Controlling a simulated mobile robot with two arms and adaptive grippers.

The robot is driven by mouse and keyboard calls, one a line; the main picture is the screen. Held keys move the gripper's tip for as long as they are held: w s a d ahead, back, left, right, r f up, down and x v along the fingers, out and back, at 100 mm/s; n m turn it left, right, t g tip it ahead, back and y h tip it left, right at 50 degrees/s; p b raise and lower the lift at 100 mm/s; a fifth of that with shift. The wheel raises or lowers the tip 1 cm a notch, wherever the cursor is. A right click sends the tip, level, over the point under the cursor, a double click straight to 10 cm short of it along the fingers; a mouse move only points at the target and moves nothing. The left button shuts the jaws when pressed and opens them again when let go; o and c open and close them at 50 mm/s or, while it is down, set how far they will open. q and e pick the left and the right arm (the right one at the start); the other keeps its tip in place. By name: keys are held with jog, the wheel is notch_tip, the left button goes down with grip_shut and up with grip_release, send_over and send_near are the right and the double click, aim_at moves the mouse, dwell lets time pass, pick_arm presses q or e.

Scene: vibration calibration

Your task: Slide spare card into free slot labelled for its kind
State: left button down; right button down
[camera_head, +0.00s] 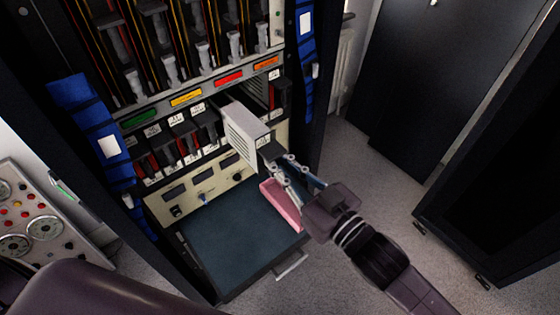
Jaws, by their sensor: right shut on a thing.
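A pale grey spare card (243,131) with a vented side and a small label stands out in front of the rack, its far end at the slot row. My right gripper (274,158) is shut on the card's near end. The card row (182,142) has several cards with small labels to the left, and a dark gap (256,92) shows beside the card on the right. I cannot tell how far the card is inside a slot. The label texts are too small to read. My left gripper is not in view.
A strip of green, yellow, red and orange labels (187,97) runs above the card row. A gauge panel (35,220) stands left; open floor lies right.

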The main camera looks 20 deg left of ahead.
aim_at(265, 148)
jog(key=shift+a+r+p, duration=0.1)
jog(key=shift+r+p, duration=0.05)
jog(key=shift+p, duration=0.25)
dwell(0.6)
jog(key=shift+w, duration=0.1)
jog(key=shift+x, duration=2.35)
jog(key=shift+x, duration=2.05)
